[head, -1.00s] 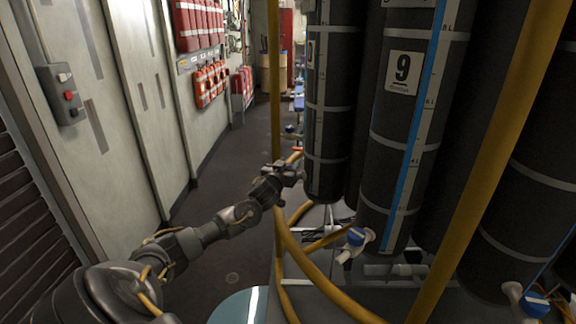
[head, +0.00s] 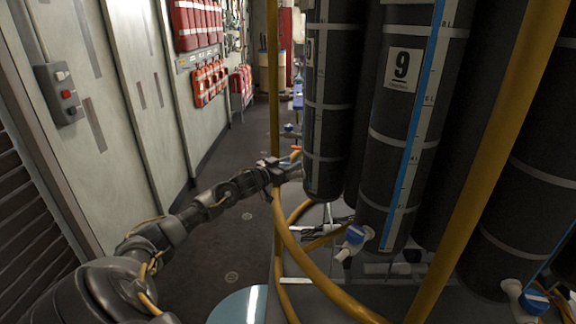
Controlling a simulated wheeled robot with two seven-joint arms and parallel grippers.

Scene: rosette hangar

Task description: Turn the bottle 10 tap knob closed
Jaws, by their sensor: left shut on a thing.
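My left gripper (head: 293,172) reaches in from the left to the lower left side of the dark bottle (head: 328,105) left of bottle 9. That bottle's number is not readable here; from its place it seems to be bottle 10. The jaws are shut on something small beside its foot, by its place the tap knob. The gripper hides the knob, so its turn angle cannot be read. My right gripper is not in view.
Bottle 9 (head: 413,120) stands to the right, its blue tap knob (head: 355,235) low at its left. The aisle floor (head: 235,175) at left is clear, beside a pale wall (head: 125,110).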

